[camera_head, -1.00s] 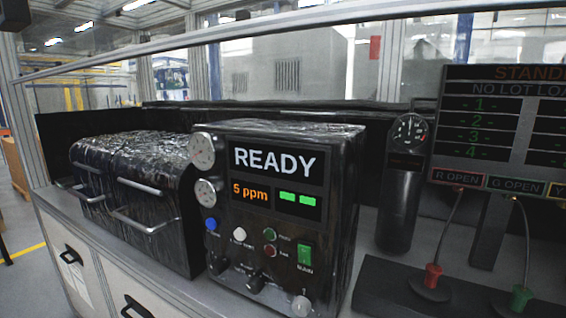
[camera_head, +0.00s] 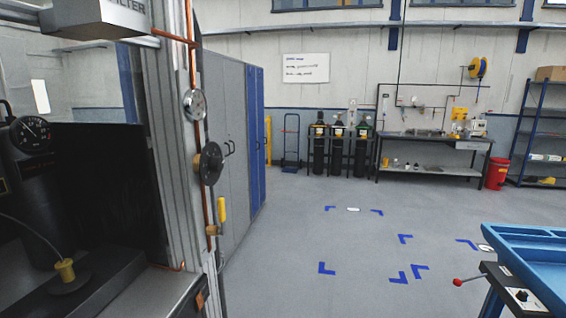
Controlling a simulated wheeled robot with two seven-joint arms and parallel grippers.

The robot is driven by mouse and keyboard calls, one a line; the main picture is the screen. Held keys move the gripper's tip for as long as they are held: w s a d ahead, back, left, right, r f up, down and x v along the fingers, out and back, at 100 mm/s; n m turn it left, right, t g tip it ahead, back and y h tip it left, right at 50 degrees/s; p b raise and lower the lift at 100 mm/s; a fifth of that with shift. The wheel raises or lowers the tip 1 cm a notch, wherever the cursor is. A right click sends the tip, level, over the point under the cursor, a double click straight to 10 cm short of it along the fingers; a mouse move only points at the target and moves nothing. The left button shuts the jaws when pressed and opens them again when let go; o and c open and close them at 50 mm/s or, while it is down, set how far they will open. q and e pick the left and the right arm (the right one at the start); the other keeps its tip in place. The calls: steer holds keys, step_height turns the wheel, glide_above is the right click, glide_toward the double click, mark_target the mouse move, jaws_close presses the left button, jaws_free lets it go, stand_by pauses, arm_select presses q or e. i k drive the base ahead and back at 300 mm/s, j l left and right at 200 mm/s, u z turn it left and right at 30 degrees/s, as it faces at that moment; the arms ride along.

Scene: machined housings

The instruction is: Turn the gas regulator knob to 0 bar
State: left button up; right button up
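A black round knob (camera_head: 210,163) sits on the vertical copper pipe (camera_head: 204,220) along the grey frame post, left of centre in the head view. It looks like the gas regulator knob. Its face carries no setting that I can read. A small round silver gauge (camera_head: 195,104) is just above it; its reading is too small to tell. A yellow-handled valve (camera_head: 222,210) is on the pipe below the knob. Neither of my grippers is in view, and nothing touches the knob.
The bench (camera_head: 150,292) with a dark gauge unit (camera_head: 32,140) is at the left. Grey cabinets (camera_head: 226,150) stand behind the post. Gas cylinders (camera_head: 338,150) and a workbench (camera_head: 435,140) are at the back. A blue table (camera_head: 530,262) is at right. The floor between is clear.

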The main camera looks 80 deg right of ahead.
mark_target(216, 164)
steer(key=z, duration=2.1)
